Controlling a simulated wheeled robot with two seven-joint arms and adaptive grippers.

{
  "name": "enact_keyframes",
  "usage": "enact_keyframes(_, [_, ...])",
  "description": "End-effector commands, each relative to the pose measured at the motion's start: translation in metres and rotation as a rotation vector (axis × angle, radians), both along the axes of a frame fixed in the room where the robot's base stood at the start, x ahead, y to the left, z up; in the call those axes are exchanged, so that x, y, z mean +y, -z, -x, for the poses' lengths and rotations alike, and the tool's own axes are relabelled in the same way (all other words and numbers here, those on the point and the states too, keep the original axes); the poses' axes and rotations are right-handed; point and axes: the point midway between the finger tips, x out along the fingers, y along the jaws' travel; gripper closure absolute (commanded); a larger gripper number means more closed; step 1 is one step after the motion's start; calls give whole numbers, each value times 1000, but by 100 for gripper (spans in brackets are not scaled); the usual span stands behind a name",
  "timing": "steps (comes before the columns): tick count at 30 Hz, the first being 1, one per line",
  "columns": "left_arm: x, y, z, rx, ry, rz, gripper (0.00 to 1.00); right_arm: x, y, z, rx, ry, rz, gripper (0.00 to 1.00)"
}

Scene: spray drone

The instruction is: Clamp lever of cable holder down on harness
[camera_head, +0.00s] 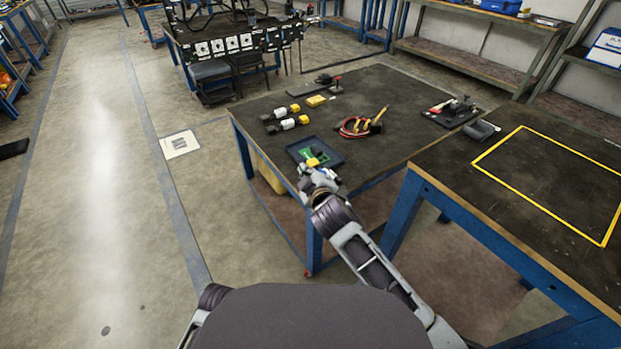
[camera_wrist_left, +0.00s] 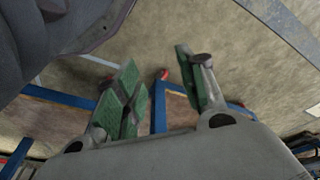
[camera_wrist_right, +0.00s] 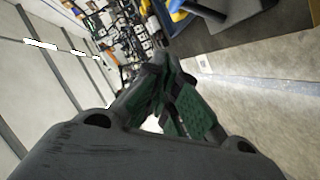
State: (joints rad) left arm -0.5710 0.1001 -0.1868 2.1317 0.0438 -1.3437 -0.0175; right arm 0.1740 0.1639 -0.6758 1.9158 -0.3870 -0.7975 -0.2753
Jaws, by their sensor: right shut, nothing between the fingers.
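A coiled harness of red, yellow and dark cable (camera_head: 357,126) lies on the dark tabletop (camera_head: 385,92). A black clamp-like fixture with a red part (camera_head: 455,110) stands at the table's right; the cable holder and its lever cannot be made out for certain. My right gripper (camera_head: 316,176) is at the table's front edge, close to the blue tray, well short of the harness. In the right wrist view its green-padded fingers (camera_wrist_right: 178,98) are together and empty. My left gripper (camera_wrist_left: 160,92) shows only in its wrist view, fingers apart and empty, low beside the blue table frame.
A blue tray (camera_head: 334,150) with a green board and yellow piece sits at the front corner. Yellow-black connectors (camera_head: 287,124) and a dark tool (camera_head: 327,80) lie farther back. A second table (camera_head: 550,190) with a yellow outline stands at right. Open floor lies left.

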Motion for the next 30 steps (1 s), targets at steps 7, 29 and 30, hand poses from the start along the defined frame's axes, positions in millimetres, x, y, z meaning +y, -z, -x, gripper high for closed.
enact_keyframes(7, [-2, -6, 1, -8, 1, 7, 60, 6, 7, -21, -1, 1, 0, 100])
enact_keyframes(29, [-5, -26, -3, -44, 5, 22, 60, -23, 32, -30, 1, -1, 0, 100])
enact_keyframes(30, [-5, -26, -2, -44, 5, 22, 60, -23, 32, -30, 1, -1, 0, 100])
